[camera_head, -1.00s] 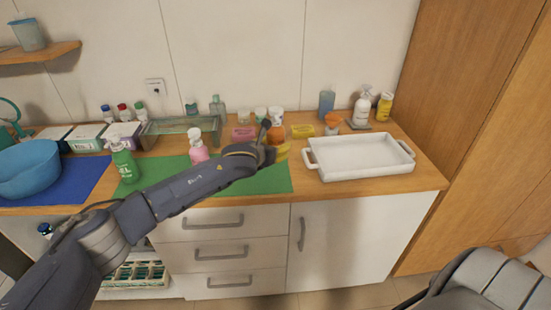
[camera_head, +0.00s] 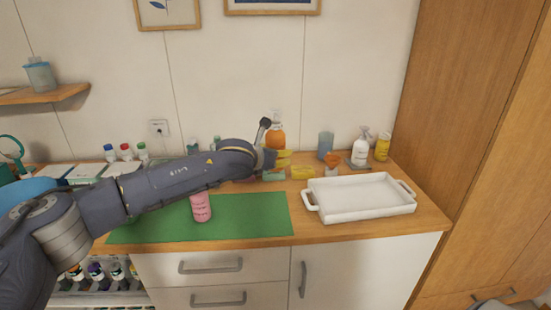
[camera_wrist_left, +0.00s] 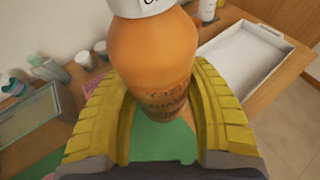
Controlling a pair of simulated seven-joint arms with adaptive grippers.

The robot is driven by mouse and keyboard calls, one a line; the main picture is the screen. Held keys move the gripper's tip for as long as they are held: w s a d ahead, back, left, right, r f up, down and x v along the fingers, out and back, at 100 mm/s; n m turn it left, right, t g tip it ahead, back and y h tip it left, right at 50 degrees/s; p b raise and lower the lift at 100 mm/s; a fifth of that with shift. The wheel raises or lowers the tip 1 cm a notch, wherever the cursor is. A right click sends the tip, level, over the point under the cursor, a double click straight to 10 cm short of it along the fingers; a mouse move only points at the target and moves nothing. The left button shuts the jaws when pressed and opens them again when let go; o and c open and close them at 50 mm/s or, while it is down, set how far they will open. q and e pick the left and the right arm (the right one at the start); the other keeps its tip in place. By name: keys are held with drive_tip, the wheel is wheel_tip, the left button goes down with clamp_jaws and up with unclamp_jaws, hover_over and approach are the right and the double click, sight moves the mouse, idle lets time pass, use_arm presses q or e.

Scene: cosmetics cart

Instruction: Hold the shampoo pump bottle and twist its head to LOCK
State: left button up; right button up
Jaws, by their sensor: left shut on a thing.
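The orange pump bottle (camera_head: 276,138), with a pale collar and pump head (camera_head: 277,117), is upright in my left gripper (camera_head: 281,159), above the back of the counter. In the left wrist view, the yellow fingers of my left gripper (camera_wrist_left: 162,112) are shut around the orange bottle (camera_wrist_left: 155,55). Dark label print shows there, partly hard to read. The pump head is cut off at the top of that view, so its lock position cannot be told. My right gripper is out of view.
A white tray (camera_head: 362,197) stands to the right on the wooden counter. A pink bottle (camera_head: 201,207) stands on the green mat (camera_head: 250,216), partly behind my left arm. A white spray bottle (camera_head: 360,148) and a yellow bottle (camera_head: 382,147) stand at the back right.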

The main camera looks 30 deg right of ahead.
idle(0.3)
use_arm(q)
drive_tip(key=shift+f, duration=9.65)
drive_tip(key=shift+f, duration=0.3)
